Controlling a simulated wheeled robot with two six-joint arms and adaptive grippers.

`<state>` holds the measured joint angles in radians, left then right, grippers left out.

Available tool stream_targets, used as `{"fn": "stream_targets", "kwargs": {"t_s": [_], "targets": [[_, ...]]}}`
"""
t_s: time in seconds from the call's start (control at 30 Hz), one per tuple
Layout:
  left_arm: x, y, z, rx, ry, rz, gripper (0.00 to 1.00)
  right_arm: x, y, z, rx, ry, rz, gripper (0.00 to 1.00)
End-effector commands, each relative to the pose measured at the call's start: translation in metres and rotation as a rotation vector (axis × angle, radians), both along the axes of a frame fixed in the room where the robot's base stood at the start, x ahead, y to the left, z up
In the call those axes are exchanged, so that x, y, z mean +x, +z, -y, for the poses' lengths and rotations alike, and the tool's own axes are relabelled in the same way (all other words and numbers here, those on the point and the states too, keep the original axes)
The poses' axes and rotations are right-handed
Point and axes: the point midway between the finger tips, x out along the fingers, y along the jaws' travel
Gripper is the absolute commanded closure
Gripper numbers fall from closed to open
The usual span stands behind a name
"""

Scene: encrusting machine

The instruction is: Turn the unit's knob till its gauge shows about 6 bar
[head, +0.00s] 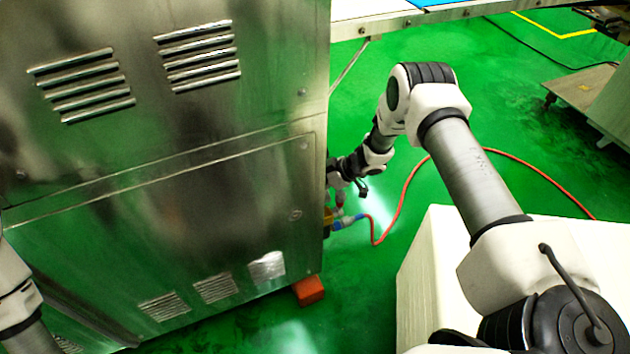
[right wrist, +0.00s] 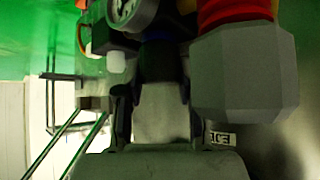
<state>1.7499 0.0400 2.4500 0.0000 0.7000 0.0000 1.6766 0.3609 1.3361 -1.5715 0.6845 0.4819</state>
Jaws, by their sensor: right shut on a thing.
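The unit (head: 332,219), a small assembly with yellow and blue fittings, is on the right side of the steel machine, largely hidden by the machine edge and my arm. My right gripper (head: 337,181) reaches it from above. In the right wrist view, my right gripper (right wrist: 158,82) is shut on a dark knob (right wrist: 160,60), whose outline is hard to make out in shadow. The round white-faced gauge (right wrist: 124,9) is beside it at the top, cut off by the picture edge; its reading cannot be told. My left gripper is out of view; only its arm shows at the left edge.
The steel machine (head: 180,190) fills the left. A red collar (right wrist: 235,12) on a grey faceted body (right wrist: 243,75) is close to my right gripper. A red hose (head: 401,200) runs over the green floor. A white box (head: 425,275) stands under my right arm.

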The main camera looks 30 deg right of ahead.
Motion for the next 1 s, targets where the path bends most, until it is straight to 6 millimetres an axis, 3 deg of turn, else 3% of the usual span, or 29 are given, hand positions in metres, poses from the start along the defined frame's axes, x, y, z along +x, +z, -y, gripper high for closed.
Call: {"fn": "stream_targets", "kwargs": {"t_s": [0.53, 0.57, 0.6, 1.0], "targets": [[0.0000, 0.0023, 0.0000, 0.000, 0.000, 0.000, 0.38, 0.0002, 0.0000, -0.0010, 0.002, -0.030, 0.001, 0.97], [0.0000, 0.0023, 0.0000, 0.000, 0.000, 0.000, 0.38, 0.0001, -0.0001, -0.0009, 0.002, -0.030, 0.001, 0.52], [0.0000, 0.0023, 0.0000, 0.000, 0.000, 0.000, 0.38, 0.0002, -0.0001, -0.0008, 0.002, -0.030, 0.001, 0.38], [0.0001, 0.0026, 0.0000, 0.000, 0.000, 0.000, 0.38, -0.0030, 0.0059, 0.0044, 0.002, -0.033, 0.001, 0.36]]}}
